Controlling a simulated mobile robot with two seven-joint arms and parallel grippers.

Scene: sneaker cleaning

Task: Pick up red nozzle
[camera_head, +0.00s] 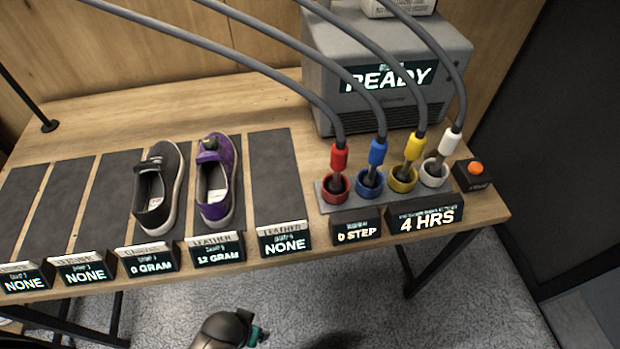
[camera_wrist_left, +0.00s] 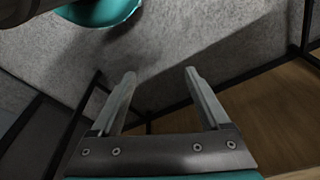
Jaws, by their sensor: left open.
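The red nozzle (camera_head: 339,158) stands upright in a red-rimmed cup (camera_head: 335,189) at the left end of a row of colored nozzles on the table. A grey hose runs up from it to the left. In the left wrist view my left gripper (camera_wrist_left: 159,74) is open and empty, with the carpeted floor and table legs beyond it. The nozzle is not in that view. In the head view a dark part of my arm shows at the bottom edge, below the table's front edge, well apart from the nozzle. My right gripper is not in view.
Blue (camera_head: 377,152), yellow (camera_head: 413,147) and white (camera_head: 449,142) nozzles stand right of the red one. A grey machine (camera_head: 400,85) reading READY is behind. Two shoes, black (camera_head: 160,187) and purple (camera_head: 216,180), lie on mats to the left. Small displays line the table's front edge.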

